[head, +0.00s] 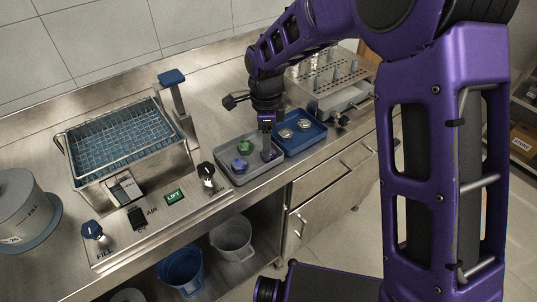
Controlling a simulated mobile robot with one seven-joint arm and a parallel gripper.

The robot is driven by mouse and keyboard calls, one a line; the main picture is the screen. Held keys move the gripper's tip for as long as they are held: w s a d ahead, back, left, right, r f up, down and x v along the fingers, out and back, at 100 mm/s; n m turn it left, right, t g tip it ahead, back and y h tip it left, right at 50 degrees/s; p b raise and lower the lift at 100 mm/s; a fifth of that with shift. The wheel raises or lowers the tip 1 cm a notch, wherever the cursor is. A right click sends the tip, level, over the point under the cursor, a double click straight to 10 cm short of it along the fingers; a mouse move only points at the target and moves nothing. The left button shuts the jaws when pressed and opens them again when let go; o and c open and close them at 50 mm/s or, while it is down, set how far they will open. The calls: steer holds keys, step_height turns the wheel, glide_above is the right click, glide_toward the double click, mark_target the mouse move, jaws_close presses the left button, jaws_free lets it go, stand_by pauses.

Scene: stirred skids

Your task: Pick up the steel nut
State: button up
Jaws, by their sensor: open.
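Two small silvery pieces lie in the blue tray (318,134): a left piece (286,133) and a right piece (303,123). They look like steel nuts, but they are too small to tell apart for sure. My gripper (268,155) points down over the right end of the grey tray (238,180), just left of the blue tray. It is open, and I see nothing held in it. Its fingertips are small and partly blend with the tray behind.
The grey tray holds a green piece (245,147) and a blue piece (239,165). A metal basin with a blue-lined basket (120,140) stands left. A pegged rack (330,80) stands behind the blue tray. A grey drum (20,205) is far left. Knobs (207,172) line the front.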

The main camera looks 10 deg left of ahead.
step_height(320, 180, down, 2)
steer(key=shift+f, duration=0.15)
jaws_close()
stand_by(0.3)
